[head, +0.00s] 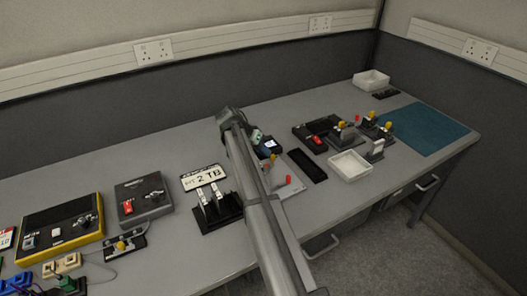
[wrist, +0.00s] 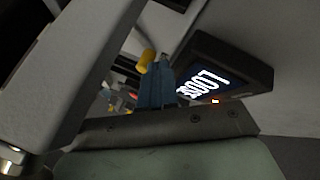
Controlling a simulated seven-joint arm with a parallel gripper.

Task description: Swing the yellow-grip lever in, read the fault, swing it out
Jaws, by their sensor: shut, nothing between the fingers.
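A yellow grip (wrist: 147,62) shows in the wrist view, just left of and above the blue tip of my gripper (wrist: 156,86). My gripper is shut and empty; I cannot tell whether it touches the grip. To the right is a dark display unit (wrist: 235,72) with a lit screen. Its white characters are slanted and seem to include zeros, but I cannot read them surely. A small orange light glows by its lower edge. In the head view the lit display (head: 271,144) stands beside my gripper (head: 257,136). My arm hides the lever near it there.
A red-handled lever (head: 288,180) stands just right of my arm. A black stand (head: 221,213) and a "2 TB" plate (head: 204,176) lie left. A white tray (head: 349,166), a dark tray (head: 307,165) and several yellow-knobbed fixtures are right. The teal mat (head: 428,130) is clear.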

